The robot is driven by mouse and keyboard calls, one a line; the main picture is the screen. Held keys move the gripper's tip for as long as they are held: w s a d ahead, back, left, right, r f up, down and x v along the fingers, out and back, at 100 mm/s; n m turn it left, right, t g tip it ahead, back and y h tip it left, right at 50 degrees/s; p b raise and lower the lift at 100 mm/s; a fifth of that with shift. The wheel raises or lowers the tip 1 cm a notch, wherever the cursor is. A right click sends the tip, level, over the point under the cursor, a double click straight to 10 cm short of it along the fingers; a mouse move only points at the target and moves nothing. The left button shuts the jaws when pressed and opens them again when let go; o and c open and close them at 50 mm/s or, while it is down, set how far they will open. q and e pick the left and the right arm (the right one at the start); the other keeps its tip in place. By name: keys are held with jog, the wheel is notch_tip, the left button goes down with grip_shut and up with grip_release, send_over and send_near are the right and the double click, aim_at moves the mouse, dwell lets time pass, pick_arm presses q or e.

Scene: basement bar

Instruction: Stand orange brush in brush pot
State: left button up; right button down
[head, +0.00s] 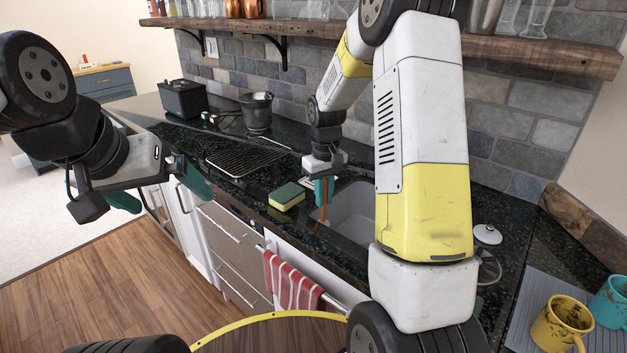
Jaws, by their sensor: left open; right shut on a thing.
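My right gripper (322,190) is shut on the orange brush (323,212), at the left edge of the sink. A thin orange part of the brush shows below the teal fingers; the rest is hidden by the gripper. A dark grey pot (256,116), which may be the brush pot, stands on the black counter near the back wall, up and left of the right gripper. Something pale shows at its top. The brush is apart from this pot. My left gripper (158,190) is open and empty, in front of the counter's left part.
A yellow and green sponge (287,196) lies left of the sink (352,212). A black wire rack (245,158) lies between sponge and pot. A black box (182,99) stands left of the pot. Mugs (563,325) stand at lower right. A wooden shelf (540,57) runs above.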

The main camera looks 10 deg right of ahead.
aim_at(323, 222)
jog(key=shift+f, duration=2.85)
jog(key=c, duration=1.3)
grip_release()
notch_tip(323, 222, up, 8)
jog(key=shift+f, duration=0.15)
jog(key=shift+s, duration=0.15)
